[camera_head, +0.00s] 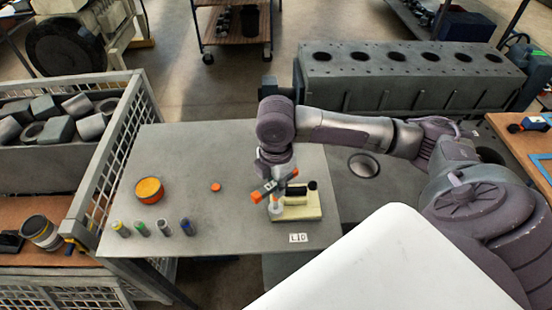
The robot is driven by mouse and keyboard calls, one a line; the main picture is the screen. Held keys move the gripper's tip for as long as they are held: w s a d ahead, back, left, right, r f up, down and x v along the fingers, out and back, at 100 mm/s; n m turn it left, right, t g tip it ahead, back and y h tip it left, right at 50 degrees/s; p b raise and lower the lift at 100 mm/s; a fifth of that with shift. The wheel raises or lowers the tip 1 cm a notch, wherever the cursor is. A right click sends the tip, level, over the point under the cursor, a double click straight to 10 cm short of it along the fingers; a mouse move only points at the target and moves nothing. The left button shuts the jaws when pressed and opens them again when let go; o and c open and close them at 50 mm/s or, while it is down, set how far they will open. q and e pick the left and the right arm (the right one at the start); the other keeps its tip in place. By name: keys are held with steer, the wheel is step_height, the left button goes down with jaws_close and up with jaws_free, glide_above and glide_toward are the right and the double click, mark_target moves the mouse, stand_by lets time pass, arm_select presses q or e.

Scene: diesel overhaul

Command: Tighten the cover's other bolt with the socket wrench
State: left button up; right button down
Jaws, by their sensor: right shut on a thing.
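My right gripper (273,179) points down over the middle right of the grey table. It is shut on a small tool with dark and orange parts, which I take to be the socket wrench; the gripper partly hides it. A pale shaft (276,206) shows under the gripper, at the left end of a cream block (303,213). Black parts (296,192) sit on the block. I cannot tell which part is the cover, and no bolt can be made out. Whether the tool touches a bolt is hidden. My left gripper is not in view.
A label (298,238) lies near the front edge. A mesh crate (118,135) is at left, an engine block (400,75) behind right.

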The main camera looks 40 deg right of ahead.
steer(key=m, duration=1.4)
steer(key=shift+a, duration=0.1)
steer(key=m, duration=0.4)
steer(key=shift+s+f, duration=0.1)
steer(key=m, duration=1)
steer(key=shift+m, duration=0.3)
